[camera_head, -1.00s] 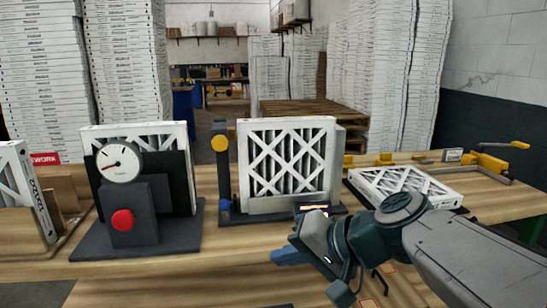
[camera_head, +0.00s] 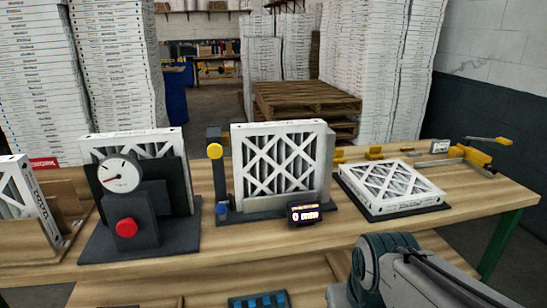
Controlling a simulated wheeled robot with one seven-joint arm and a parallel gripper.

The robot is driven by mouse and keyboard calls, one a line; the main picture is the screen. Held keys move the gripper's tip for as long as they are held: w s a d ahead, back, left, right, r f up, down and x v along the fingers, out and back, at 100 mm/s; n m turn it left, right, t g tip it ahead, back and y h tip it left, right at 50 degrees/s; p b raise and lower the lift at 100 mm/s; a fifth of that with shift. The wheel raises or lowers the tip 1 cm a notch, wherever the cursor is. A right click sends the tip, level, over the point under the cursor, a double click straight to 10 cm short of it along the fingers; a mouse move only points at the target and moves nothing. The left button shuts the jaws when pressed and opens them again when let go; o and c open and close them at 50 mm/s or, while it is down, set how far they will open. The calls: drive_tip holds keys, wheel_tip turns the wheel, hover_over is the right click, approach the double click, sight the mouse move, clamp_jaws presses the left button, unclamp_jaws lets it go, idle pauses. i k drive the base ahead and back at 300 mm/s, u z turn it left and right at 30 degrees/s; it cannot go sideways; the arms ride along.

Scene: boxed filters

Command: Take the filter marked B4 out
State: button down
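Several white-framed pleated filters with diagonal lattice faces stand along the bench. One filter (camera_head: 18,190) leans in a wooden rack at the far left. Another filter (camera_head: 140,143) stands upright behind the dial gauge. A third filter (camera_head: 280,160) stands upright in a dark fixture at the centre. A fourth filter (camera_head: 393,188) lies flat on a dark pad at the right. I cannot read a B4 mark on any of them. Part of my arm shows at the lower right, in front of the bench; my gripper is outside the view.
A gauge stand (camera_head: 123,212) with a red button is at the left. A small display (camera_head: 304,214) reading "0 mm" is before the centre fixture. Yellow clamps (camera_head: 472,157) sit at the bench's right end. A blue-and-black object (camera_head: 258,301) is at the bottom edge. Pallets and stacked boxes stand behind.

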sight(269, 158)
drive_tip(key=u, duration=0.05)
drive_tip(key=k, duration=0.5)
drive_tip(key=z, duration=0.75)
drive_tip(key=i, duration=1.3)
drive_tip(key=u, duration=0.65)
